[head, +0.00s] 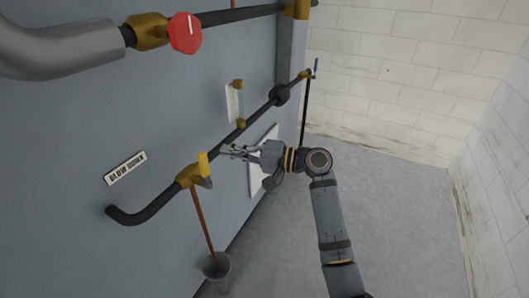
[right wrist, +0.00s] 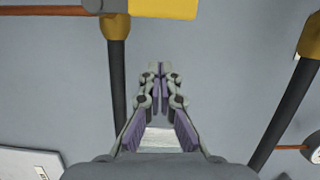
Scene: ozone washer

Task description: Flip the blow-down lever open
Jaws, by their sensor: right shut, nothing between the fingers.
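The blow-down lever (head: 203,163) is a short yellow handle on a brass valve (head: 188,176), on a dark pipe along the grey panel. The "BLOW DOWN" label (head: 125,167) is on the panel to its left. My right gripper (head: 226,150) is shut and empty, just right of the lever and apart from it. In the right wrist view, its closed fingertips (right wrist: 158,70) point up the picture, below a yellow part (right wrist: 165,9) that looks like the lever, with a visible gap. My left gripper is not in view.
A copper drain tube (head: 203,225) runs from the valve to a grey funnel (head: 216,266). A red knob (head: 186,33) is at upper left. The dark pipe (head: 262,108) continues up right past a white plate (head: 232,102). Open floor (head: 400,220) lies to the right.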

